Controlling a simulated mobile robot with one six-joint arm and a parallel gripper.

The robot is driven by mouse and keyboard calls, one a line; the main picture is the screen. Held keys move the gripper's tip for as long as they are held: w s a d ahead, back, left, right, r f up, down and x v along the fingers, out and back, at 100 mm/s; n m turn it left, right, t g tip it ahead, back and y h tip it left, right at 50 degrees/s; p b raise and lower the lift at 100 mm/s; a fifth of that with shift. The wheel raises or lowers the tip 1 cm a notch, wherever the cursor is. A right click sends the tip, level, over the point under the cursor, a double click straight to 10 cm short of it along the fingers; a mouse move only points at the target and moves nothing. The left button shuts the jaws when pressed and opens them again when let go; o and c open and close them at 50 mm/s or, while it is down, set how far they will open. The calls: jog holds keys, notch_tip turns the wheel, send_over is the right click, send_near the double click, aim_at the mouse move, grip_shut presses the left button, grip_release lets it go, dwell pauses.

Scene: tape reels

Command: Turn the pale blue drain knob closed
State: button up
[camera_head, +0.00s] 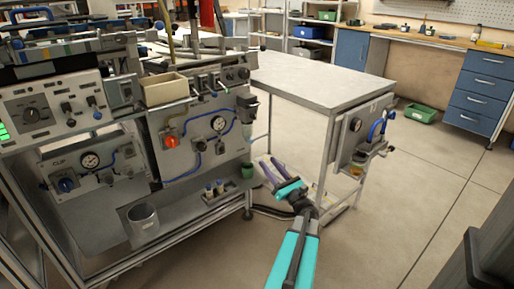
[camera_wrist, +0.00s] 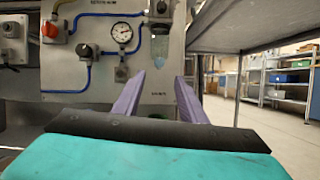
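A filter unit with a clear, pale blue bowl (camera_wrist: 160,46) hangs at the right end of the grey panel (camera_wrist: 95,55) in the wrist view. In the head view the filter's dark top (camera_head: 246,103) shows at the panel's right edge. My gripper (camera_head: 269,161) is right of the panel, low, beside the side table. In the wrist view its two purple fingers (camera_wrist: 160,76) are apart with nothing between them, pointing toward the panel below the bowl.
A gauge (camera_wrist: 122,32), blue tubing and a red knob (camera_wrist: 49,30) sit left of the filter. A green cup (camera_head: 247,170) stands below it. The side table (camera_head: 320,82) overhangs at right. Open floor (camera_head: 420,190) lies further right.

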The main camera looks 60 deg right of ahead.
aim_at(252, 142)
jog(key=b+x, duration=0.2)
jog(key=x, duration=0.8)
jog(key=shift+w+d+r, duration=0.15)
jog(key=shift+w, duration=0.15)
grip_shut()
